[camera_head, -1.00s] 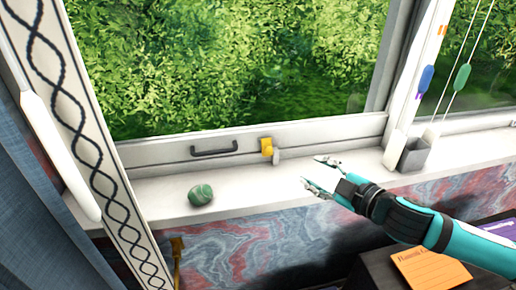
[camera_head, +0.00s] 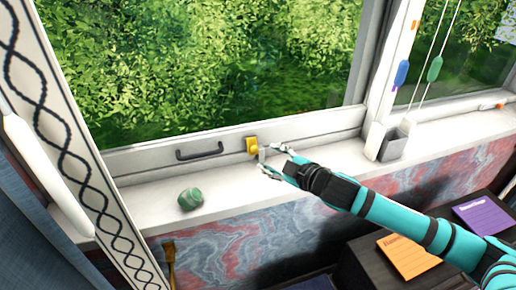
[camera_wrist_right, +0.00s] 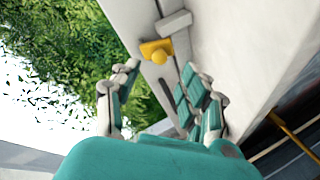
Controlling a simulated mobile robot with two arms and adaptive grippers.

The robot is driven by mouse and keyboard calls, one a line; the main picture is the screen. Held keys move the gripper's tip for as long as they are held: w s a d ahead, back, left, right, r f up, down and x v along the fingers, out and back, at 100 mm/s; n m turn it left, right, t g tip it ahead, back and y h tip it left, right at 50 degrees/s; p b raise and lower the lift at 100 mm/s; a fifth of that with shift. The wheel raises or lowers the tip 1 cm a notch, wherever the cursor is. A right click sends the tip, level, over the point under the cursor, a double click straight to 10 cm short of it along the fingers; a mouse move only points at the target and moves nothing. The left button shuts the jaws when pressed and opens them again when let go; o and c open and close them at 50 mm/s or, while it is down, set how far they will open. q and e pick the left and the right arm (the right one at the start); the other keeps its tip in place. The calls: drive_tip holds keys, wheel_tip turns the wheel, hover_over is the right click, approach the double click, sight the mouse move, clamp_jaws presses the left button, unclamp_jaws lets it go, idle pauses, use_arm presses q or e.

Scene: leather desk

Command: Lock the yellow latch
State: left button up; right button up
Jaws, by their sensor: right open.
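The yellow latch (camera_head: 252,145) sits on the lower rail of the white window frame, right of a dark handle (camera_head: 200,150). A small light grey piece (camera_head: 262,154) stands at its right. My right gripper (camera_head: 276,160) is open and empty just right of the latch, above the sill. In the right wrist view the latch (camera_wrist_right: 157,51) shows with its round knob beyond the open fingers (camera_wrist_right: 152,100), and the grey piece (camera_wrist_right: 174,24) is above it. I see a gap between fingers and latch there. My left gripper is not in view.
A green stone (camera_head: 190,199) lies on the white sill (camera_head: 228,187) left of the gripper. A grey cup (camera_head: 392,146) stands on the sill at the right. A patterned frame post stands at left.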

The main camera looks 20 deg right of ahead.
sight(257, 151)
drive_tip(key=x, duration=0.7)
drive_tip(key=shift+p, duration=0.3)
